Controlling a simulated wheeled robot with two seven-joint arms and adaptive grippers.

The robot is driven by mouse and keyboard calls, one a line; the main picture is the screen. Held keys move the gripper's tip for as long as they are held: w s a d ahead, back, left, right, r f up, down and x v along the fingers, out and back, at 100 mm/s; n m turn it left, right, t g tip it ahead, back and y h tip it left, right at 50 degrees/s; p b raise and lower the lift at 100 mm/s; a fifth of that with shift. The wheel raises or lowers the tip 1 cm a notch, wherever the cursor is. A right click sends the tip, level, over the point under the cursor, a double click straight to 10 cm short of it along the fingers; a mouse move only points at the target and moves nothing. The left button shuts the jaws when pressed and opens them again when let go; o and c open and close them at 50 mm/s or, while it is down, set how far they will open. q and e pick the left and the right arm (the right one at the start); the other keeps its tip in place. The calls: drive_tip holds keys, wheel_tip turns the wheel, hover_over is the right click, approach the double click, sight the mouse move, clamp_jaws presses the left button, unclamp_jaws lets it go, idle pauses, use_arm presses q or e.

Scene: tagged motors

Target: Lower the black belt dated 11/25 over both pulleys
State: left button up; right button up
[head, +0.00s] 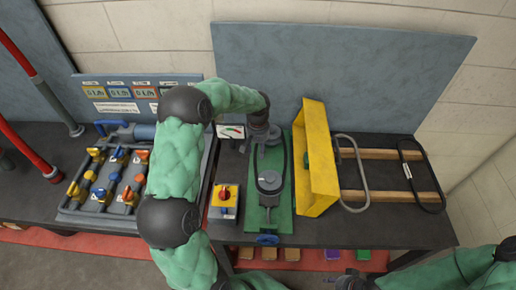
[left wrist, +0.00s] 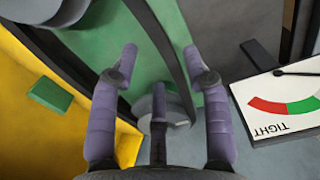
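A black belt (head: 286,165) loops around the near pulley (head: 270,181) on the green base plate (head: 258,215) and runs back towards the far pulley, which my left gripper partly hides. No date is readable on it. My left gripper (head: 262,140) is over the far pulley. In the left wrist view its purple fingers (left wrist: 161,58) stand apart, with a dark belt strand (left wrist: 176,45) passing between them and a grey pulley (left wrist: 165,108) beyond. I cannot tell whether the belt sits in the far pulley's groove. My right gripper (head: 350,282) shows only partly at the bottom edge.
A yellow guard (head: 315,160) stands close right of the pulleys. Further right, a grey belt (head: 352,175) and another black belt (head: 420,175) lie across wooden bars. A red-knobbed switch box (head: 224,200) and a TIGHT gauge (left wrist: 285,100) are to the left.

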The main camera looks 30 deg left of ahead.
use_arm(q)
drive_tip(key=shift+r, duration=0.1)
wheel_tip(320, 180, up, 12)
idle(0.5)
